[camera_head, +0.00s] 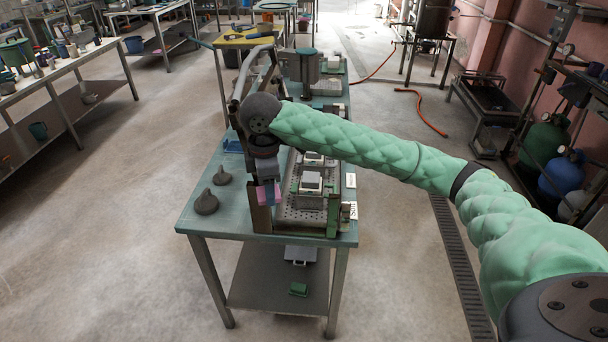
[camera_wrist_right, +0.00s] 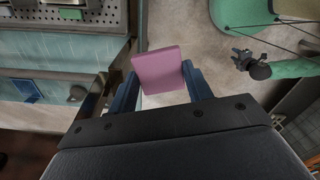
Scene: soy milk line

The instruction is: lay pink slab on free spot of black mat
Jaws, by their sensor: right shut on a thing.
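My right gripper (camera_head: 268,190) points down over the front left part of the teal-topped table, just left of the perforated steel tray (camera_head: 290,212). It is shut on the pink slab (camera_head: 276,194). In the right wrist view, the pink slab (camera_wrist_right: 160,72) sits tilted between the two dark blue fingers, with its broad face showing. The slab looks raised, but its exact height is hard to tell. I cannot make out the black mat for certain in either view.
Two grey cone-like pieces (camera_head: 206,202) stand left of the gripper on the table (camera_head: 225,219). White-topped blocks (camera_head: 311,182) sit on the steel tray. White labels (camera_head: 349,210) line the right edge. A grey machine (camera_head: 300,68) stands farther back.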

